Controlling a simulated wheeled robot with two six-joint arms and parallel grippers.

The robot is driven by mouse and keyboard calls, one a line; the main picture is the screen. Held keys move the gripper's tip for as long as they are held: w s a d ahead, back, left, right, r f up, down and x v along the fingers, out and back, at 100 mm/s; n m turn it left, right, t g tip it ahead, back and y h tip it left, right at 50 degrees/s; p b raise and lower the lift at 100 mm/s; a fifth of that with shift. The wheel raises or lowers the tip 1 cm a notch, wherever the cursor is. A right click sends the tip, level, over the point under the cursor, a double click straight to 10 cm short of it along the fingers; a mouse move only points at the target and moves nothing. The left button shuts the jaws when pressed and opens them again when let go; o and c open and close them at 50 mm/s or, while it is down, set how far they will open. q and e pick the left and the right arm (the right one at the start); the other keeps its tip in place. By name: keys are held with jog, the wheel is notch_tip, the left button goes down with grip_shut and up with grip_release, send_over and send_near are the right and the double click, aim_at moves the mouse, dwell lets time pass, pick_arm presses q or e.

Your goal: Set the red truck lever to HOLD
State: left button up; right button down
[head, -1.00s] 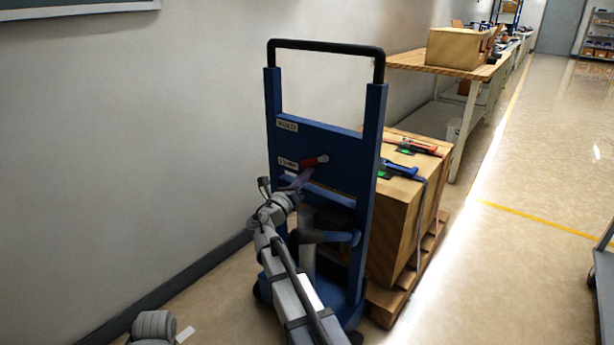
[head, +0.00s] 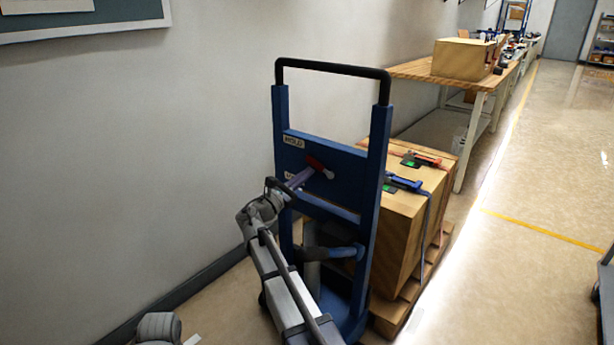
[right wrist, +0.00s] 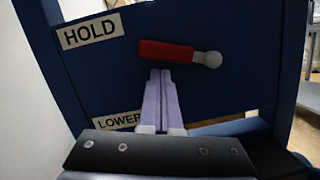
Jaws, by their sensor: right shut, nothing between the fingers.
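The blue hand truck (head: 350,200) stands upright with a black top handle. Its red lever (head: 318,165) has a pale pivot at its right end. In the right wrist view the red lever (right wrist: 165,51) points left, nearly level, with its free end slightly raised, between the HOLD label (right wrist: 90,31) above and the partly hidden LOWER label (right wrist: 118,120) below. My right gripper (head: 301,178) is shut and empty, with its lavender fingertips just under the lever. In the right wrist view the gripper's tips (right wrist: 160,72) appear to touch or nearly touch the lever's underside.
A large wooden box (head: 405,225) on a pallet (head: 400,311) stands behind the truck, with clamps on top. A wall runs along the left. A workbench (head: 420,72) stands farther back. Open floor (head: 500,270) lies to the right.

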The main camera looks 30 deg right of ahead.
notch_tip(320, 180, down, 5)
jog(key=w+b, duration=0.2)
jog(key=b, duration=0.3)
jog(key=r+v, duration=0.2)
jog(key=v, duration=0.8)
jog(key=shift+a+f+b, duration=0.2)
jog(key=shift+a+b, duration=0.25)
jog(key=shift+w, duration=0.1)
